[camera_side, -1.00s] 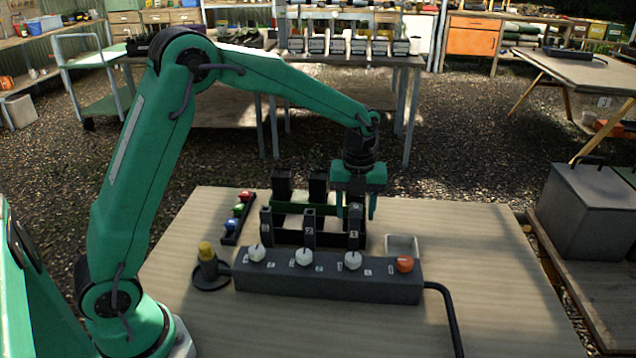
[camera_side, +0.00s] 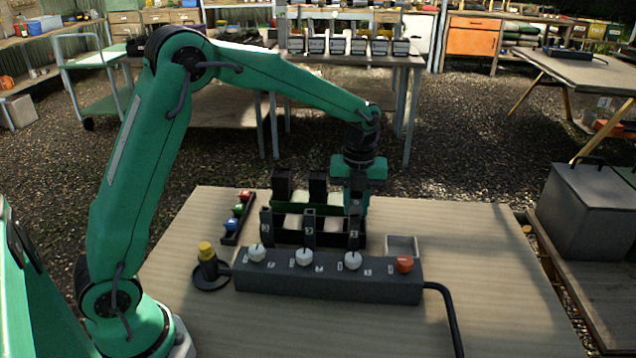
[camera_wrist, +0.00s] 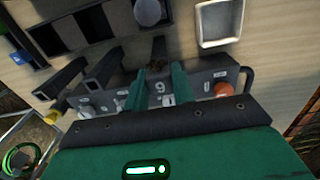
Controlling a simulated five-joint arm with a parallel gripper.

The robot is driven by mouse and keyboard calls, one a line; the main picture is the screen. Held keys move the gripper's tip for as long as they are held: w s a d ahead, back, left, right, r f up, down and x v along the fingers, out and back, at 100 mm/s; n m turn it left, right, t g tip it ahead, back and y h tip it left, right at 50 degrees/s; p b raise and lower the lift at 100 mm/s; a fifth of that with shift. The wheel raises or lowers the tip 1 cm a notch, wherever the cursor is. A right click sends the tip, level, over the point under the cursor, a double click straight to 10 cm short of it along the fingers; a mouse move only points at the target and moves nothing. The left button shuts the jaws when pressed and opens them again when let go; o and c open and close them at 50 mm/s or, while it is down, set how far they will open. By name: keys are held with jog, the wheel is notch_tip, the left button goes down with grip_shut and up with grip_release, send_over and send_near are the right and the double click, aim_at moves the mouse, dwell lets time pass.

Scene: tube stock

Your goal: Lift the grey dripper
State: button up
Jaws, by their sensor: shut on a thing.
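My gripper (camera_side: 356,208) points down at the right end of a dark rack (camera_side: 288,240) with upright square posts. It is shut at the right-hand post. In the wrist view its two green fingers (camera_wrist: 160,76) stand close together with a small dark piece between them, which I take to be the grey dripper. The fingers mostly hide it, and its shape and full colour cannot be made out. Whether it is clear of the post cannot be told.
A dark box (camera_side: 328,279) with white knobs and an orange knob (camera_side: 404,264) stands in front of the rack. A small white tray (camera_side: 402,246) is to the right. A yellow-topped stand (camera_side: 207,268) and a strip of coloured pieces (camera_side: 238,218) are left. The right tabletop is clear.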

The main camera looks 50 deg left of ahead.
aim_at(357, 203)
jog(key=r, duration=0.3)
jog(key=shift+s+d+r, duration=0.15)
jog(key=shift+d+r, duration=0.1)
jog(key=shift+d, duration=0.05)
jog(key=s+d+r, duration=0.6)
jog(key=d, duration=0.3)
jog(key=shift+s+r, duration=0.15)
jog(key=shift+r, duration=0.05)
